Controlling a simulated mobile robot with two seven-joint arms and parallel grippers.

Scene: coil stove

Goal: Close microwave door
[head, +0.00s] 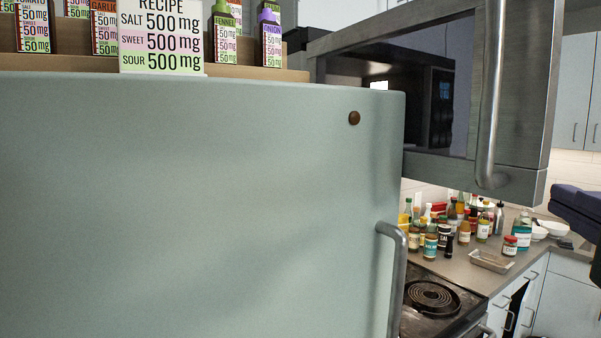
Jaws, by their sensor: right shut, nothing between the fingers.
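The microwave door (521,176) is at the upper right, above the stove. It has a grey metal frame, a dark reflective window and a long vertical metal handle (489,100) near its right side. It appears swung out from the microwave, with its thick right edge showing; the fridge hides its lower left part, and I cannot tell how wide it is open. My right gripper (562,196) is dark blue and only partly visible at the right edge, right of and below the door, apart from it. It is shut and empty. My left gripper is not in view.
A pale green fridge (200,200) fills the left and centre, with spice boxes and a recipe card (160,38) above. Below the door are a coil stove (432,297) and a counter with several bottles and a metal tray (491,261). Space between door and right gripper looks clear.

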